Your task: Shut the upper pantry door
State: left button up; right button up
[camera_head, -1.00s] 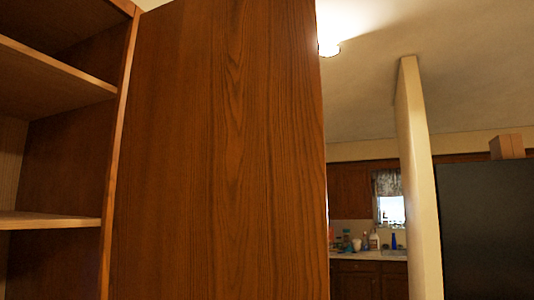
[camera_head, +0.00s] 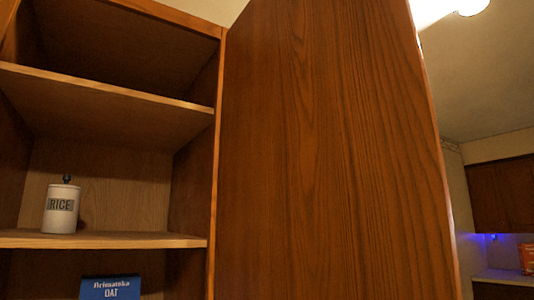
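The upper pantry door (camera_head: 330,160) is brown wood and stands wide open. It is hinged at the right side of the pantry cabinet and fills the middle of the head view. The pantry (camera_head: 213,150) is open at the left, with its shelves (camera_head: 110,240) in plain sight. The door's lower end is cut off by the picture's bottom edge. No handle shows on the face that I see. Neither of my grippers is in view.
A white rice canister (camera_head: 62,208) stands on the middle shelf, and a blue oat box (camera_head: 110,287) is below it. Right of the door are a ceiling lamp (camera_head: 472,7), brown wall cabinets (camera_head: 503,195) and a counter (camera_head: 506,277).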

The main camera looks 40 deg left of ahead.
aim_at(332, 185)
jog(key=i+u, duration=0.15)
jog(key=u, duration=0.3)
jog(key=i+l+u, duration=0.1)
jog(key=u, duration=0.3)
jog(key=i+l+u, duration=0.1)
jog(key=u, duration=0.35)
jog(key=l+u, duration=0.4)
jog(key=i+l+u, duration=0.1)
jog(key=u, duration=0.35)
jog(key=l+u, duration=0.85)
